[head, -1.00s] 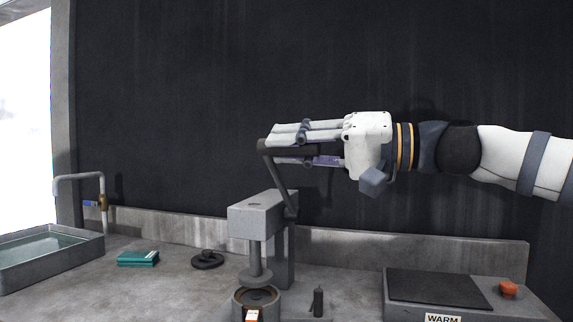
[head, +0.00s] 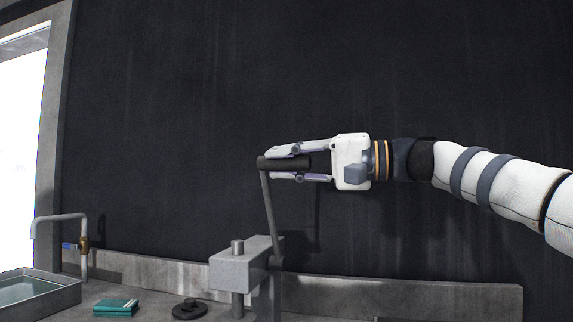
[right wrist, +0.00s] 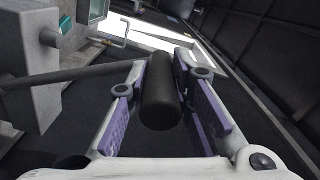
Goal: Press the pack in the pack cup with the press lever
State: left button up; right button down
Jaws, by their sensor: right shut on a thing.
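The press lever (head: 268,210) rises steeply from the grey press head (head: 240,268), with a dark cylindrical grip (head: 270,163) at its top. My right gripper (head: 288,163) is shut around this grip, coming from the right. In the right wrist view the dark grip (right wrist: 160,95) lies between the purple-padded fingers, with the lever bar (right wrist: 75,75) running off left. A short shaft (head: 237,246) stands out of the top of the press head. The pack cup and the pack are below the head view's edge. My left gripper is not in view.
A water basin (head: 70,291) with a tap (head: 62,217) stands at the left. A teal pack of cloth or pads (head: 116,307) and a dark round object (head: 189,308) lie on the counter. A dark wall (head: 420,90) rises behind.

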jog(key=shift+w+d+r, duration=0.1)
jog(key=shift+d+r, duration=0.1)
jog(key=shift+r, duration=0.25)
jog(key=c, duration=1.5)
grip_release()
jog(key=shift+o, duration=0.4)
jog(key=shift+w+a+f, duration=0.1)
jog(key=shift+w+f, duration=0.05)
jog(key=shift+f, duration=0.1)
jog(key=v, duration=1.2)
